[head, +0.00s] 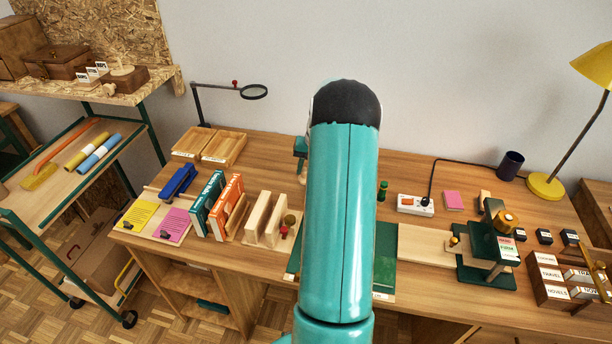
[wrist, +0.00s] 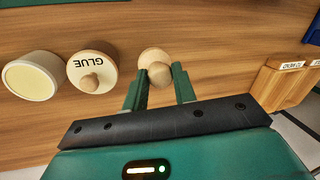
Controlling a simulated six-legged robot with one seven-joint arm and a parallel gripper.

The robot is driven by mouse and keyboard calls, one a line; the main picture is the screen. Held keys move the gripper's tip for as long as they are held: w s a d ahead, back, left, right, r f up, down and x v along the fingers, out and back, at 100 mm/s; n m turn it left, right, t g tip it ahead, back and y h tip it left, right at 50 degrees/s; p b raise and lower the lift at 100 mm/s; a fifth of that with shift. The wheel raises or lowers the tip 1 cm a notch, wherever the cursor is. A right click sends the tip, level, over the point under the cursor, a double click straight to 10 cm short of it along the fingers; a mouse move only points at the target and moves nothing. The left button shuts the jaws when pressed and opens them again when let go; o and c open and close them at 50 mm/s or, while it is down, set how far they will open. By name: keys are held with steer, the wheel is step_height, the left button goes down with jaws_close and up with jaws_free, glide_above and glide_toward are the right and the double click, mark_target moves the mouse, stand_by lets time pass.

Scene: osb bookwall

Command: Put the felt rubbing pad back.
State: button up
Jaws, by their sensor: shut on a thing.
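My gripper (wrist: 159,82) shows in the wrist view, its two green fingers closed around a pale, rounded wooden piece (wrist: 153,58). I take this piece to be the knob of the felt rubbing pad; no felt face shows. Plain wooden tabletop lies behind it. Whether the pad touches the table I cannot tell. In the head view my own teal arm covers the middle of the bench and hides the gripper and the pad.
In the wrist view a pot marked GLUE (wrist: 92,72) and an open pale pot (wrist: 32,76) stand to the left, and labelled wooden trays (wrist: 285,85) to the right. In the head view books (head: 218,206), a green press (head: 487,245) and a yellow lamp (head: 546,186) occupy the bench.

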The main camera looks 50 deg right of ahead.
steer(key=shift+d+x, duration=0.25)
steer(key=shift+x, duration=0.7)
steer(key=shift+d+x, duration=0.2)
steer(key=shift+x, duration=0.75)
steer(key=shift+f, duration=0.2)
steer(key=o, duration=0.9)
